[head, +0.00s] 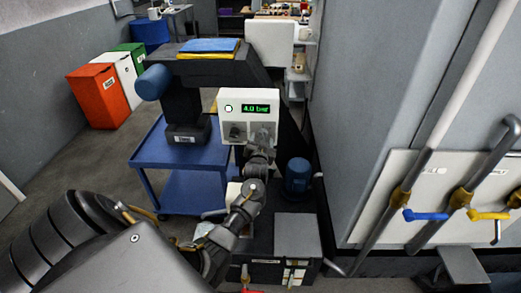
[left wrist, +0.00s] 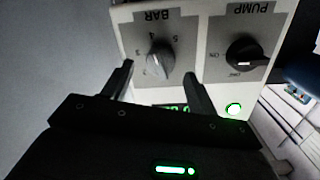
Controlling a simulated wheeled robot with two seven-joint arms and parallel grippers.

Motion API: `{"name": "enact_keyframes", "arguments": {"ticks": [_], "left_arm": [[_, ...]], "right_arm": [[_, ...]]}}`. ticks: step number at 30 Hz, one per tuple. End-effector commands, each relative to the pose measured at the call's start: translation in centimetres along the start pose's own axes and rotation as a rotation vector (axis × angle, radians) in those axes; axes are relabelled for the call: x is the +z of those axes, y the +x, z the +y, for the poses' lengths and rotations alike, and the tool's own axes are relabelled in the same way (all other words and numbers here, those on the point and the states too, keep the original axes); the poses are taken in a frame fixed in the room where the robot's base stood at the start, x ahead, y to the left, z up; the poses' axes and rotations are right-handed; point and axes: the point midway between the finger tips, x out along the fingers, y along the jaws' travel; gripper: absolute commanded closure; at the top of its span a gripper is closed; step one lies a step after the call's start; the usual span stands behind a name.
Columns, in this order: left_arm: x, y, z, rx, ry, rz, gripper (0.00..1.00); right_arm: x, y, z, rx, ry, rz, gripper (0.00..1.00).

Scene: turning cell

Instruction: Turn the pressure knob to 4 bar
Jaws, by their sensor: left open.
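The white control box (head: 231,96) has a green display (head: 260,108) that reads 4.0 bar. In the left wrist view the panel is upside down, and the grey pressure knob (left wrist: 160,58) sits on a plate marked BAR, with numbers around it. My left gripper (left wrist: 158,84) is open, its two dark fingers apart on either side just below the knob in that picture, and nothing is held. In the head view my left gripper (head: 261,143) is in front of the panel's right half and largely hides the knob. My right gripper is in neither view.
The black PUMP knob (left wrist: 245,54) is beside the pressure knob, and a green lamp (left wrist: 233,110) glows near it. A blue cart (head: 150,158) stands left of the box. A blue motor (head: 298,176) is at lower right, and a grey cabinet wall (head: 350,95) bounds the right.

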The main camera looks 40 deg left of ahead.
Motion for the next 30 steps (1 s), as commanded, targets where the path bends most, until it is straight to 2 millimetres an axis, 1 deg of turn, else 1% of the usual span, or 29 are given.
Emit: {"name": "enact_keyframes", "arguments": {"ticks": [1,6,9,12,18,30], "left_arm": [[0.2,-1.2,0.2,0.002,0.0,0.0,0.42],[0.2,-4.5,0.1,0.001,-0.002,0.0,0.42],[0.2,-6.1,0.1,0.001,0.0,0.0,0.42],[0.1,-7.2,0.1,0.001,-0.001,0.0,0.42],[0.1,-8.0,0.0,0.0,0.0,-0.001,0.42],[0.0,-8.0,0.0,0.0,0.001,-0.001,0.42]], "right_arm": [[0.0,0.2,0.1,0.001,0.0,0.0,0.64],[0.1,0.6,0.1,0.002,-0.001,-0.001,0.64],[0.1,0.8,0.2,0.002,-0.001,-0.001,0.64],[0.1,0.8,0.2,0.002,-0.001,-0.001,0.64],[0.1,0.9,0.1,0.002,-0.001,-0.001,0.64],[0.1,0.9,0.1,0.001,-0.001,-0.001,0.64]]}}
